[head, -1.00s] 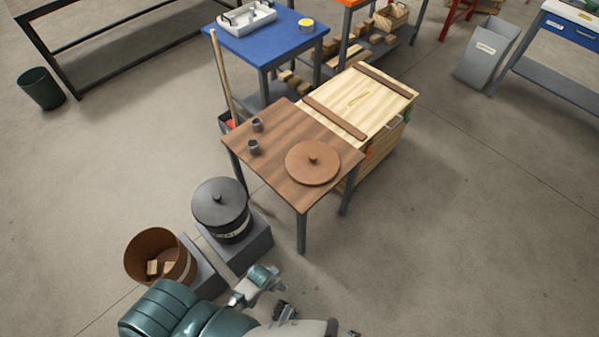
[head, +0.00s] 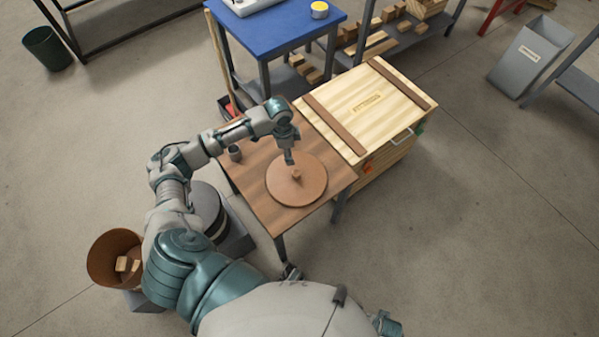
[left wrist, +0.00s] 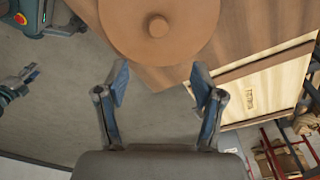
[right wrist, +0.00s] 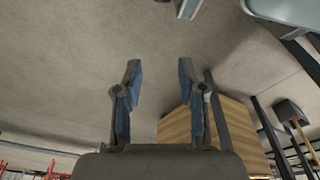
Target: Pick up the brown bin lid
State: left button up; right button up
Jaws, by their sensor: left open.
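The round brown lid (head: 310,196) lies flat on the wooden table, with a small knob (head: 296,173) at its middle. My left gripper (head: 289,158) is over the lid's far side, close to the knob. In the left wrist view the jaws (left wrist: 160,80) are open and empty, and the lid (left wrist: 185,42) with its knob shows beyond the fingertips. I cannot tell the height above the lid. The open brown bin (head: 101,265) stands on the floor at the left with wooden blocks inside. My right gripper (right wrist: 159,78) is open and empty, away from the lid.
A dark bin (head: 207,212) is partly hidden by my left arm. A blue table (head: 280,32) stands behind.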

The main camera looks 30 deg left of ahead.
pick_arm(q)
jog(key=b, duration=0.2)
send_near(296, 173)
notch_tip(296, 173, down, 5)
jog(key=shift+w+f, duration=0.15)
jog(key=shift+w, duration=0.05)
jog(key=shift+f, duration=0.55)
jog(key=f+b, duration=0.1)
jog(key=f, duration=0.1)
jog(key=d+f, duration=0.1)
jog(key=shift+w+f+b, duration=0.2)
jog(key=shift+f+b, duration=0.15)
jog(key=shift+d+f, duration=0.15)
jog(key=shift+f, duration=0.2)
pick_arm(e)
notch_tip(296, 173, up, 11)
jog(key=w, duration=0.1)
jog(key=shift+w+d, duration=0.15)
jog(key=shift+w, duration=0.1)
pick_arm(q)
jog(key=shift+a, duration=0.3)
jog(key=c, duration=1.2)
grip_shut()
jog(key=shift+d, duration=0.15)
jog(key=shift+r, duration=0.1)
